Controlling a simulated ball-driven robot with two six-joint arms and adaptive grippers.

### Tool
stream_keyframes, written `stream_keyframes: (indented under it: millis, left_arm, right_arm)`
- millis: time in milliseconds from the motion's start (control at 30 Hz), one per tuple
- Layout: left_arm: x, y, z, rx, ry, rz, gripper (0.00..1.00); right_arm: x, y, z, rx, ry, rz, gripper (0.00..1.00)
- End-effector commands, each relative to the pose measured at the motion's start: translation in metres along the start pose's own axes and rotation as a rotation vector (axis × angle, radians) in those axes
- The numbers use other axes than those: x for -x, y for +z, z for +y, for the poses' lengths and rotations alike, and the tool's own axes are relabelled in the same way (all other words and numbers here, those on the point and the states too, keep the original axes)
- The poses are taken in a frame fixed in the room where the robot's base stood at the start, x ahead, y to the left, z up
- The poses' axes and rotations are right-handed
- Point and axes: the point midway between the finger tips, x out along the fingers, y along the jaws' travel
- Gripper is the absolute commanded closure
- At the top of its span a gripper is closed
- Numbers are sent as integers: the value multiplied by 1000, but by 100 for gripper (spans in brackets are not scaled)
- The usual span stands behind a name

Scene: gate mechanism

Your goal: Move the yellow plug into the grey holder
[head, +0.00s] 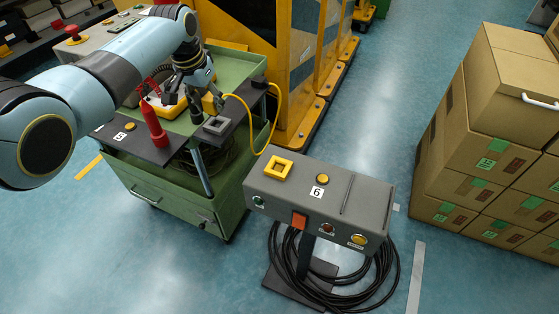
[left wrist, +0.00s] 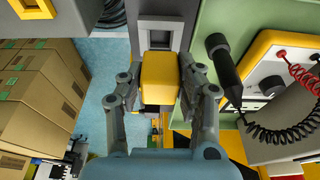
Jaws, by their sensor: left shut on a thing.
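My left gripper (head: 207,100) is over the green cart, its fingers partly hidden by the hand in the head view. In the left wrist view the gripper (left wrist: 160,85) is shut on the yellow plug (left wrist: 160,74), one finger on each side. The plug shows only as a small yellow patch (head: 208,104) in the head view. The grey holder (head: 216,124), a square frame with a dark opening, sits on the cart's dark plate just in front of the gripper. In the left wrist view the holder (left wrist: 160,30) is just beyond the plug; I cannot tell whether they touch. My right gripper is not in view.
A red cylinder (head: 153,127) stands left of the holder. A yellow cable (head: 255,133) loops over the cart's right side. A grey console (head: 322,197) with a yellow square frame (head: 278,168) stands in front. Stacked cartons (head: 490,130) are at the right, with clear floor between.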

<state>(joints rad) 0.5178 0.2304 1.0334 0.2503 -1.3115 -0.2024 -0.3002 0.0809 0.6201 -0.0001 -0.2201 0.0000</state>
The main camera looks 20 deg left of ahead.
Motion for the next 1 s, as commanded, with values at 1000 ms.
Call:
stream_keyframes:
  millis: [1000]
  left_arm:
    - [-23, 6, 0, 0, 0, 1, 99]
  right_arm:
    - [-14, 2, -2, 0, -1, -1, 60]
